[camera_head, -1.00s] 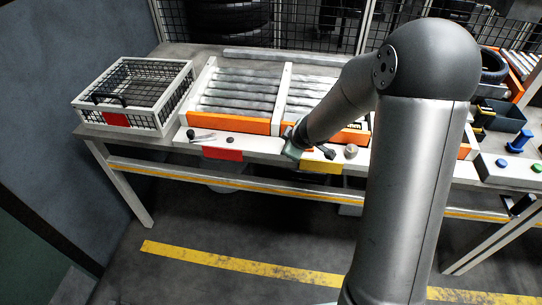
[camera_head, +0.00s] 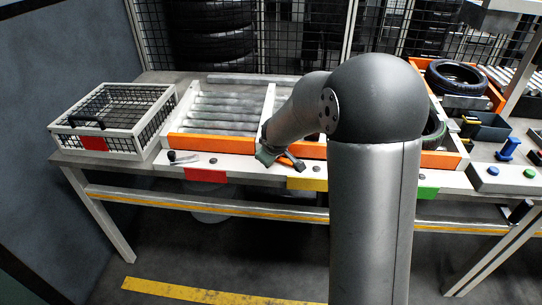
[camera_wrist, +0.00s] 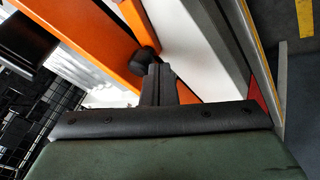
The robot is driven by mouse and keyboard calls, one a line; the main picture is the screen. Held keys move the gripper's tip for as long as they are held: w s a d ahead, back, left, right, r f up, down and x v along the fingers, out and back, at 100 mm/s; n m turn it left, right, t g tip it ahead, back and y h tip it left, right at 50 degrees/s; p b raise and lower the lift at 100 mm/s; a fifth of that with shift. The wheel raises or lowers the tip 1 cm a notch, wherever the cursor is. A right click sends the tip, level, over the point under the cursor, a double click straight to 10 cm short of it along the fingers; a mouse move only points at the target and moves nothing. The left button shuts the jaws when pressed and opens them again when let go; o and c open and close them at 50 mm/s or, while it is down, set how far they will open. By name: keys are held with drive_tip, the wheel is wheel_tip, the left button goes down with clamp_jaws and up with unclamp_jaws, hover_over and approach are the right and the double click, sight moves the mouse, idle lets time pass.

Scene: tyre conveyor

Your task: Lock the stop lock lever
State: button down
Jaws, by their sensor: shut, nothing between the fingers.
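Two dark levers show on the white front rail of the conveyor table. One lever (camera_head: 182,158) is above the red label (camera_head: 205,174). The other lever (camera_head: 299,164) is above the yellow label (camera_head: 307,184), close to my gripper. I cannot tell from the pictures which is the stop lock lever, or its exact position. My gripper (camera_head: 272,158) is low over the rail, just left of the second lever. In the wrist view my gripper (camera_wrist: 158,78) is shut and empty, with a black round knob (camera_wrist: 144,61) right by its fingertips; whether they touch is unclear.
A wire basket (camera_head: 62,141) stands on the left. Orange panels (camera_head: 212,146) front the roller conveyor (camera_head: 225,112). A round knob (camera_head: 318,170) sits on the rail right of the second lever.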

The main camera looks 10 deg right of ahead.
idle(0.4)
drive_tip(key=shift+s+a+b, duration=0.2)
drive_tip(key=shift+a+b, duration=0.05)
drive_tip(key=shift+b, duration=0.05)
drive_tip(key=shift+s+a+f+b, duration=0.25)
drive_tip(key=shift+s+a+b, duration=0.55)
drive_tip(key=shift+a+b, duration=0.25)
drive_tip(key=a+p+v, duration=0.1)
drive_tip(key=p+v, duration=0.1)
drive_tip(key=v, duration=0.8)
drive_tip(key=shift+s+r, duration=0.2)
drive_tip(key=shift+r, duration=0.1)
